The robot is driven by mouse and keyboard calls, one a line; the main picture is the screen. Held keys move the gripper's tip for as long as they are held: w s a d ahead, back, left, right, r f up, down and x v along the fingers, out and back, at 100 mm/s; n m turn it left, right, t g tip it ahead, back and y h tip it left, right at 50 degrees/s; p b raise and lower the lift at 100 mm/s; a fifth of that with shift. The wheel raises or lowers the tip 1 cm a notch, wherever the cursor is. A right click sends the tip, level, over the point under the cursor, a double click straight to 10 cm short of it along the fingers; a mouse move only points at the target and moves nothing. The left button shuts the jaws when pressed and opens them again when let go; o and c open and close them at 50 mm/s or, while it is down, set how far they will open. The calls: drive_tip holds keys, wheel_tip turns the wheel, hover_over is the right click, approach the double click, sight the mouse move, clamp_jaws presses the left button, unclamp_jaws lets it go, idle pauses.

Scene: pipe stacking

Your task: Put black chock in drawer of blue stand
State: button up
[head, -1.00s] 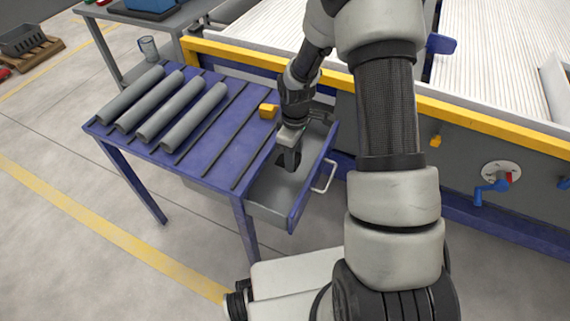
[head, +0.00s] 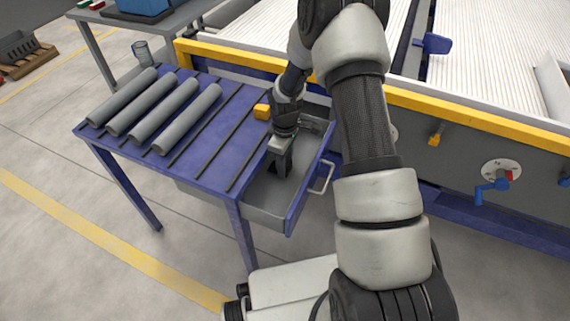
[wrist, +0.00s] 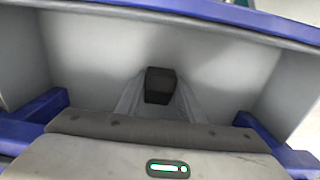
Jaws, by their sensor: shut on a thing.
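The black chock (wrist: 160,86) is between the fingers of my gripper (wrist: 160,95) in the wrist view, and the fingers are shut on it. In the head view my gripper (head: 281,166) points down into the open drawer (head: 267,215) of the blue stand (head: 215,133). The drawer has a grey inside, a blue front and a pale handle. The chock shows only as a dark patch between the fingers there. I cannot tell whether it touches the drawer floor. The drawer floor around it is bare in the wrist view.
Several grey pipes (head: 155,112) lie on the left of the stand's ribbed top. A yellow block (head: 261,111) sits near its back edge, close to my arm. A yellow-edged conveyor (head: 400,90) stands behind.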

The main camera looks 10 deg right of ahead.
drive_tip(key=shift+f, duration=0.1)
drive_tip(key=shift+f, duration=0.15)
drive_tip(key=o, duration=1.1)
drive_tip(key=shift+r, duration=0.2)
